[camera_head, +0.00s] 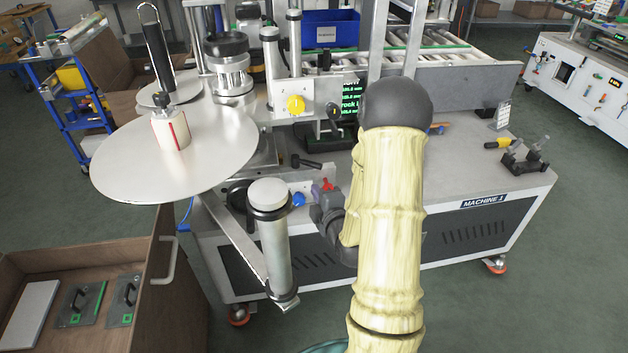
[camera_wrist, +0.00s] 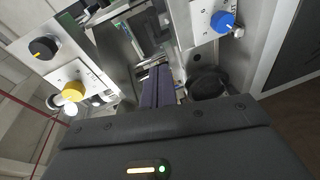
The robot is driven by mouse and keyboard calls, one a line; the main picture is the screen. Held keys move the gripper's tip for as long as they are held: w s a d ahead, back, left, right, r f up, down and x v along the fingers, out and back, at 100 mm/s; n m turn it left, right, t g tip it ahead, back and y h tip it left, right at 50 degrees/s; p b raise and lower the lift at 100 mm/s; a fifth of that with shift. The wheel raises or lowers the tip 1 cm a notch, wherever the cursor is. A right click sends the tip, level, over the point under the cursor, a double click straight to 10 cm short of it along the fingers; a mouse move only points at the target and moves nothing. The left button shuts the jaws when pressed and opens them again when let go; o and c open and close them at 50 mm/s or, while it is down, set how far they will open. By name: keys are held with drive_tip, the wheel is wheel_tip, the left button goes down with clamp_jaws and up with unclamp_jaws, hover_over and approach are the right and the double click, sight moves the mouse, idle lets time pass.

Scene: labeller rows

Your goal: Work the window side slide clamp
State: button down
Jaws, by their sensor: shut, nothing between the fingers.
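No label in view names the window side slide clamp, so I cannot tell for certain which part it is. A yellow knob (camera_head: 296,104) sits on a pale plate on the machine; a yellow knob (camera_wrist: 73,91) also shows at left in the wrist view. A blue knob (camera_head: 298,199) sits lower, near a small red handle (camera_head: 327,184); a blue knob (camera_wrist: 222,22) shows upper right in the wrist view. My gripper (camera_wrist: 158,85) is shut and empty, its fingers pointing in between these knob plates. In the head view, my arm partly hides it.
A black knob (camera_wrist: 43,48) is at upper left in the wrist view. A large white reel disc (camera_head: 175,150) and an upright metal roller (camera_head: 272,235) stand left of my arm. A yellow-handled fixture (camera_head: 524,155) sits on the table's right part. Clear floor lies at right.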

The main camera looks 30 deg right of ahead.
sight(310, 166)
drive_tip(key=w+d, duration=0.1)
drive_tip(key=w, duration=0.2)
drive_tip(key=w+d+f+b, duration=0.1)
drive_tip(key=w, duration=0.2)
drive_tip(key=w+d+b, duration=0.1)
drive_tip(key=w, duration=0.2)
drive_tip(key=shift+w+d+f, duration=0.35)
drive_tip(key=shift+d, duration=0.05)
drive_tip(key=shift+d, duration=0.1)
